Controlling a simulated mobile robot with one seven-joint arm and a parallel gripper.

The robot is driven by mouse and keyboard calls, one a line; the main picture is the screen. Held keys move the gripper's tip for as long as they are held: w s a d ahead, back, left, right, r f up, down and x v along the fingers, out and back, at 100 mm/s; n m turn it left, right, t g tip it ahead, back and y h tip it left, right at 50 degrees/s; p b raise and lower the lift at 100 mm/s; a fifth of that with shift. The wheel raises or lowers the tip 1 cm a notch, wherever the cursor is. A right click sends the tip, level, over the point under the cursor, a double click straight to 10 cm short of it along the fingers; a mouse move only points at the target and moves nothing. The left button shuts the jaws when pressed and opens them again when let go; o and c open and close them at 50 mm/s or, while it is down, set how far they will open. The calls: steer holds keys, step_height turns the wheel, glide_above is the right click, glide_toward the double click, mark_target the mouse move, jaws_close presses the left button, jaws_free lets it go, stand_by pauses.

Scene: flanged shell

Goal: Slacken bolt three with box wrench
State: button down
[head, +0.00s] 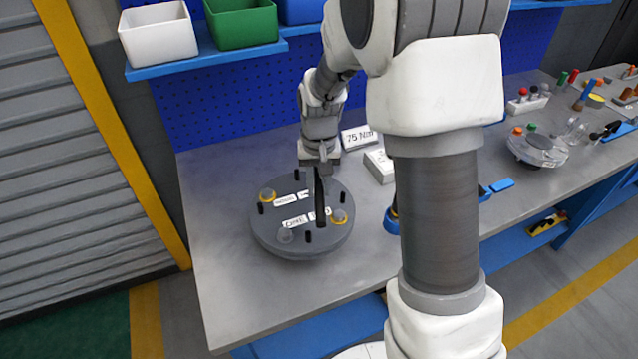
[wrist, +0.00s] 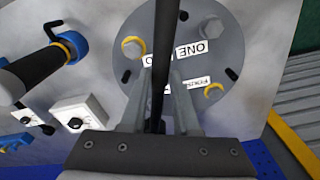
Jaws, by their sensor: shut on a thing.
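The round grey flanged shell (head: 262,238) lies on the bench, with hex bolts, short black pegs and white labels on top. One bolt with a yellow ring (head: 339,215) is at the right, another (head: 267,195) at the left, and a plain grey bolt (head: 285,235) at the front. The label ONE (wrist: 190,48) reads in the wrist view; I cannot read a THREE. My gripper (wrist: 158,108) is above the shell, shut on a long dark bar (head: 320,205), apparently the box wrench (wrist: 163,45). Its ring end, and whether it touches a bolt, I cannot tell.
Bins (head: 158,35) sit on the shelf above. The front left bench (head: 225,275) is clear.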

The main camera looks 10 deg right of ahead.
mark_target(334, 212)
steer(key=shift+f+b, duration=0.9)
steer(key=shift+f, duration=0.7)
steer(key=shift+f+b, duration=1)
steer(key=shift+f, duration=0.35)
steer(key=shift+d, duration=0.1)
steer(key=shift+s+d+f+n, duration=0.1)
steer(key=shift+d+f+n, duration=0.05)
steer(key=shift+d+n, duration=1.55)
steer(key=shift+d, duration=0.1)
steer(key=shift+r+p, duration=2.05)
steer(key=shift+r, duration=1.05)
steer(key=shift+d, duration=0.15)
